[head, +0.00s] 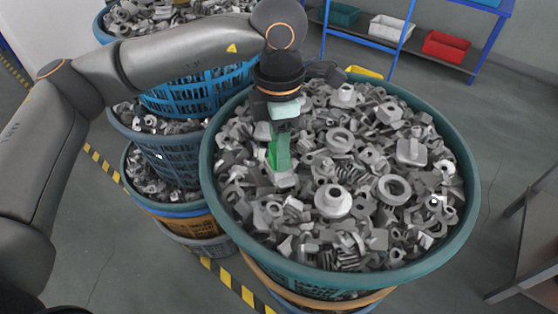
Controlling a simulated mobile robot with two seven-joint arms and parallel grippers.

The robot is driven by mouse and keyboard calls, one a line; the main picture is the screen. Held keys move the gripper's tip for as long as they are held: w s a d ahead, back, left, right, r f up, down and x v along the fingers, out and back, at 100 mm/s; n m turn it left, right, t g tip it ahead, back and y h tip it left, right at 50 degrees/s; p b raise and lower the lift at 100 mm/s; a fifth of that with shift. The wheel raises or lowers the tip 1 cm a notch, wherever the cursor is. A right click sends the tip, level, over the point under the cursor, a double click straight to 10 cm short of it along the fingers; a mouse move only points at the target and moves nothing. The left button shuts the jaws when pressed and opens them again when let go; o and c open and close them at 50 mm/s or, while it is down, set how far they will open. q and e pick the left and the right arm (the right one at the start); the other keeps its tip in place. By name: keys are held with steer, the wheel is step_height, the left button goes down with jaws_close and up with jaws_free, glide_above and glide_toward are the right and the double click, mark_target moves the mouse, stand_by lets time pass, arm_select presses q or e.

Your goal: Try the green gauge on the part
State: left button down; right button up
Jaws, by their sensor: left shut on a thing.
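My left gripper (283,165) points down into the large teal basket (209,178), over its left half. It is shut on a green thing, which looks like the green gauge (272,154); the fingers hide much of it. Its lower end is close to the heaped grey metal parts (375,160), and I cannot tell whether it touches one. Which of these parts is the one to be gauged cannot be told. A flanged ring part (333,201) lies on top to the right of the fingertips. My right gripper is not in view.
Stacked blue baskets (180,158) of similar parts stand at the left, behind my left arm. A blue shelf (392,45) with a red bin (447,46), a white bin and a green bin stands at the back. A table edge shows at the right. Floor between is clear.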

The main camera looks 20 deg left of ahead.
arm_select(q)
steer(key=shift+r+p, duration=1.25)
steer(key=shift+r, duration=1.05)
step_height(320, 180, up, 2)
steer(key=shift+p, duration=0.6)
steer(key=shift+r, duration=1)
steer(key=shift+s+f, duration=0.1)
